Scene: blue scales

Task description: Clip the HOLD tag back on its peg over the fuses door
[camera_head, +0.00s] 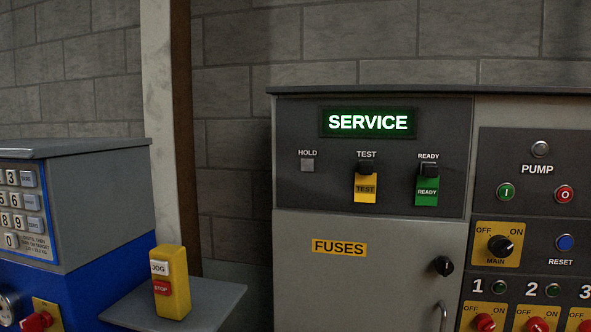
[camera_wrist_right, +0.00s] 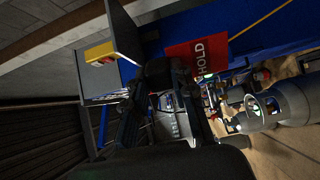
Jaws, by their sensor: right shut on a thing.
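The red HOLD tag (camera_wrist_right: 197,55) shows in the right wrist view, held at the tips of my right gripper (camera_wrist_right: 158,78), which is shut on it. The exact grip on the tag's clip is dark and hard to make out. No tag hangs there. Beside it, a yellow TEST tag (camera_head: 365,188) and a green READY tag (camera_head: 427,191) hang from dark clips. Neither gripper shows in the head view.
The door has a black knob (camera_head: 443,266). A pump panel with buttons and switches (camera_head: 535,200) is at right. A yellow JOG/STOP box (camera_head: 171,283) stands on a grey shelf (camera_head: 215,300), near a blue keypad cabinet (camera_head: 100,260) and a pale post (camera_head: 160,120).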

